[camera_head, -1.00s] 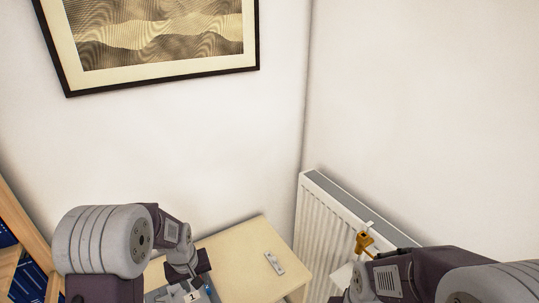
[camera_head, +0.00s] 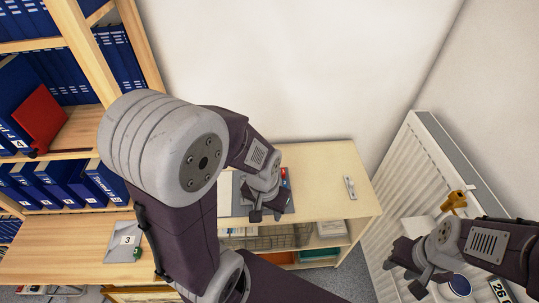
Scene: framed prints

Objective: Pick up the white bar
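A small pale bar (camera_head: 349,187), whitish with darker spots, lies on the right part of the light wood cabinet top (camera_head: 318,160). It is likely the white bar. My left gripper (camera_head: 267,213) hangs over the cabinet top to the left of the bar, clear of it, above a grey and blue-red item. Its dark fingertips look apart, with nothing seen between them. My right gripper (camera_head: 402,279) is lower right, in front of the radiator and away from the bar. Its fingers are spread and look empty.
A bookshelf (camera_head: 88,45) with blue binders and a red one (camera_head: 40,118) stands at left. A wooden desk (camera_head: 60,250) holds a grey envelope-like item marked 3 (camera_head: 124,240). Cabinet top around the bar is clear.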

